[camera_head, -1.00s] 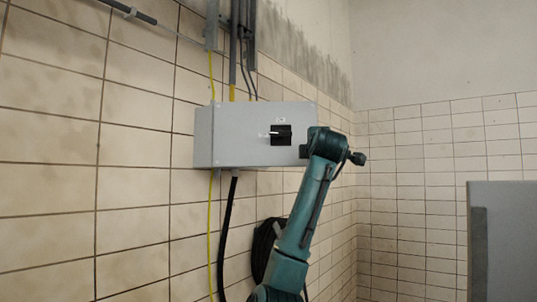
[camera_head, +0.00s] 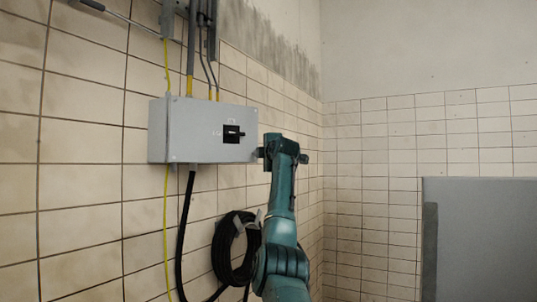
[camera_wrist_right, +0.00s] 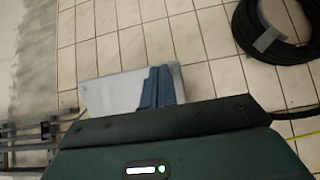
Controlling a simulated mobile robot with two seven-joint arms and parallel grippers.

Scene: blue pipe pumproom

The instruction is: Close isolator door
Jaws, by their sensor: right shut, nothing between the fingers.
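The isolator (camera_head: 208,150) is a grey box on the tiled wall, left of centre in the head view. Its front door face carries a black switch (camera_head: 232,132). The door looks flush or nearly flush with the box; I cannot tell whether a small gap remains. My right gripper (camera_head: 262,153) is at the lower right edge of the front, partly hidden by my wrist; I cannot tell whether it touches. In the right wrist view the shut, empty fingers (camera_wrist_right: 158,88) lie over a pale grey panel of the isolator (camera_wrist_right: 112,92). My left gripper is out of view.
A coiled black hose (camera_head: 232,248) hangs on the wall below the box, behind my right arm. A black cable (camera_head: 184,225) and yellow wire run below the box, with conduits (camera_head: 192,45) above. A grey panel (camera_head: 480,240) stands at the right.

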